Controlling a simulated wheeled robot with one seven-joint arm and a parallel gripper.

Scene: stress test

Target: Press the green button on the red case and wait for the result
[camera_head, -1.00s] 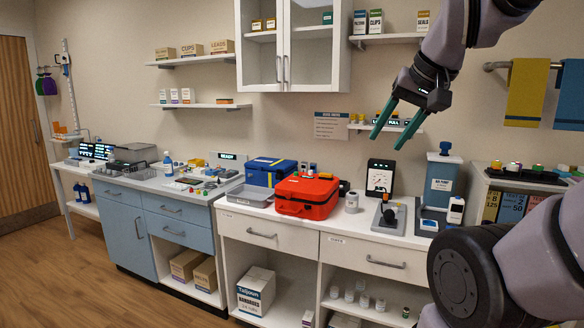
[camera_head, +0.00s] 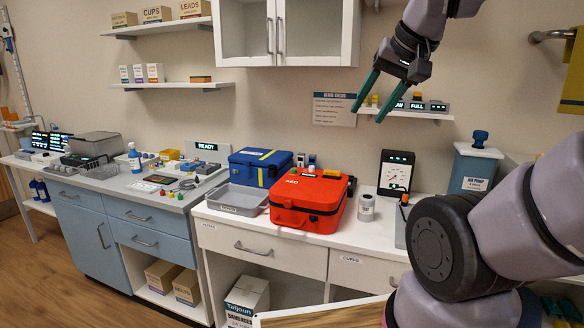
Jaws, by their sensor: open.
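The red case (camera_head: 308,203) marked AED sits closed on the white counter. Small coloured parts show on its lid, including a small green spot near the back (camera_head: 311,169); I cannot tell clearly whether it is the button. My gripper (camera_head: 369,112) is open and empty, with two teal fingers pointing down and left. It is in the air, above and to the right of the case in the picture, apart from it.
A blue case (camera_head: 262,167) stands behind left and a grey tray (camera_head: 237,200) left of the red case. A READY display (camera_head: 207,146) is lit on the left. Wall shelves hang behind.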

